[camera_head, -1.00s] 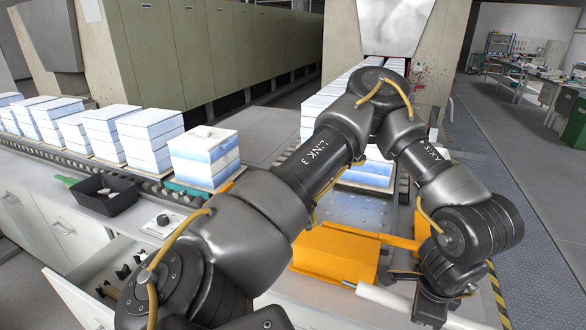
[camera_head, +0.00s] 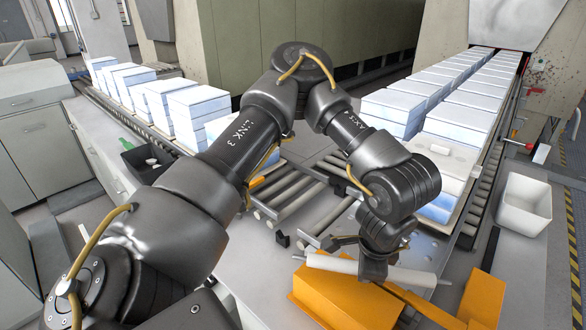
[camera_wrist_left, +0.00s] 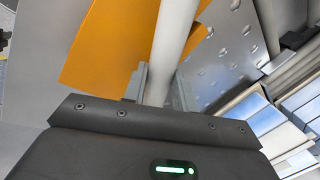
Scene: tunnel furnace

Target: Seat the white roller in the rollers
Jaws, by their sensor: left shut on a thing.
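The white roller (camera_head: 415,276) is a long, thin rod lying roughly level in the head view. My left gripper (camera_head: 374,262) is shut on it, with the roller sticking out on both sides. In the left wrist view the white roller (camera_wrist_left: 174,38) runs up from between the fingers of my left gripper (camera_wrist_left: 160,88) across an orange surface. The grey rollers (camera_head: 290,192) of the conveyor lie beyond the gripper to the left, apart from the held roller and partly hidden by my arm. My right gripper is not in view.
An orange stand (camera_head: 335,300) lies below and close to the held roller. Stacks of white-blue blocks (camera_head: 470,97) line the conveyor at the right, with more stacks (camera_head: 200,105) at the left. A white bin (camera_head: 523,203) stands at the right and a black tray (camera_head: 147,160) at the left.

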